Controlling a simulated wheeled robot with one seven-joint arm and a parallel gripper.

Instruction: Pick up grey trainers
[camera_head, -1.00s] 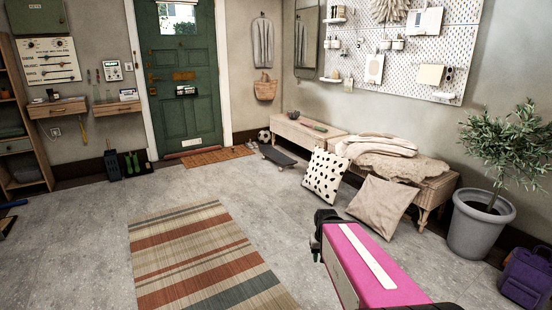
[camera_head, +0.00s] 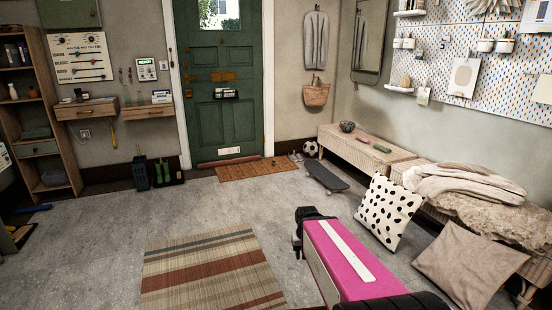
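A small pair of grey shoes (camera_head: 296,157), which look like the grey trainers, rests on the floor by the far wall. They are right of the doormat and just left of the football. They are small in the picture and their details cannot be made out. My pink and black arm reaches up from the bottom of the view, right of the middle. No gripper fingers can be made out. The arm is well short of the shoes, with open floor between.
A skateboard (camera_head: 326,178) lies in front of the football (camera_head: 311,149). A spotted cushion (camera_head: 388,212) and a beige cushion (camera_head: 468,262) lean against the benches on the right. A striped rug (camera_head: 212,270) lies ahead. The grey floor between rug and doormat (camera_head: 244,169) is clear.

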